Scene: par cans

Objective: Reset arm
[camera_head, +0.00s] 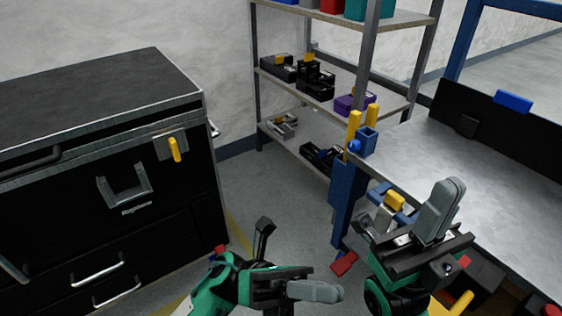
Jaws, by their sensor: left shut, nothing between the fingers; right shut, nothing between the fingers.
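My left gripper (316,291) is low in the middle of the head view, above the floor. Its grey fingers are together, point to the right and hold nothing. My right gripper (441,208) is to its right, beside the workbench's front edge. Its grey fingers are together, point up and hold nothing. Both green-and-black wrists show at the bottom of the view. No par can can be made out for certain in this view.
A black road case (105,85) with metal edges stands at left. A metal shelf (400,98) holding tools and boxes stands at the back. A grey workbench (500,180) fills the right, close to my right gripper. Open floor (270,200) lies between case and bench.

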